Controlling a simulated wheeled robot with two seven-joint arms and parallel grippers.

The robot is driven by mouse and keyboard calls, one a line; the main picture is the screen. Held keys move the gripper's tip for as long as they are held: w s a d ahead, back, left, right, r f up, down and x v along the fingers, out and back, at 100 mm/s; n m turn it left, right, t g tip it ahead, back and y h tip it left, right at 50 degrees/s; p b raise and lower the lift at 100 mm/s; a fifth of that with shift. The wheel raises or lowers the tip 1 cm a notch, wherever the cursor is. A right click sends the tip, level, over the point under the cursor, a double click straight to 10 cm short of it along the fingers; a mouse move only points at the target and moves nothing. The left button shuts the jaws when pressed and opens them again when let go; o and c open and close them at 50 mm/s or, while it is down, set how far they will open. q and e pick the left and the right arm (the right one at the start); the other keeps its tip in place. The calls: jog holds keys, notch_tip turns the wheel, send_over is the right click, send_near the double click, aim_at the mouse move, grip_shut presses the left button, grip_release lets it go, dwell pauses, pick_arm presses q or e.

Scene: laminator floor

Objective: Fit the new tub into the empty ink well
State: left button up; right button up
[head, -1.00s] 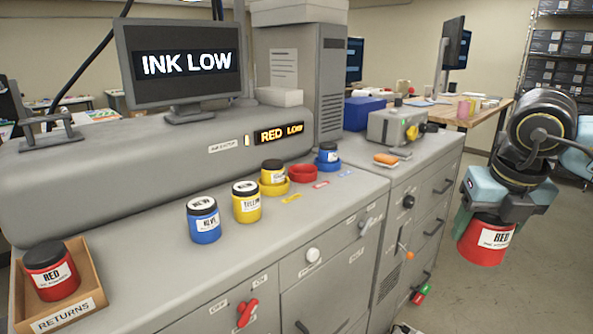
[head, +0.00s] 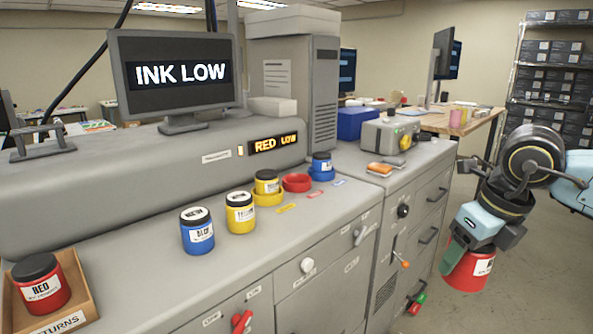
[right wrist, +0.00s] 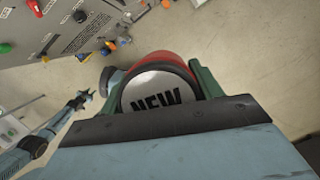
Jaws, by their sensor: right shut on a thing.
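My right gripper (head: 468,243) is shut on a red tub (head: 468,270) and holds it in the air right of the cabinets. In the right wrist view the tub's grey lid (right wrist: 158,98) reads NEW. The red ink well (head: 297,183) is an empty red ring on the counter, between the yellow well (head: 268,198) with a yellow tub in it and the blue well (head: 322,174) with a blue tub in it. My left gripper is outside the head view; it shows small at the left of the right wrist view (right wrist: 78,101), its jaws unclear.
A spare blue tub (head: 197,232) and a spare yellow tub (head: 240,213) stand on the counter before the wells. A red tub (head: 41,282) sits in the RETURNS box (head: 82,290). An orange-topped item (head: 380,169) and a grey device (head: 390,135) stand farther right.

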jog(key=s+a+f+n+g, duration=0.1)
jog(key=f+n, duration=0.4)
jog(key=n, duration=0.5)
jog(key=s+a+f+n+g+b, duration=0.1)
jog(key=s+a+f+n+g, duration=0.1)
jog(key=n, duration=0.9)
jog(key=s+a+f+n+g+h, duration=0.1)
jog(key=s+a+f+n+g, duration=0.1)
jog(key=f+n, duration=0.5)
jog(key=a+n+g, duration=0.1)
jog(key=a+n, duration=0.1)
jog(key=n, duration=0.1)
jog(key=shift+a+f, duration=0.15)
jog(key=shift+f, duration=0.15)
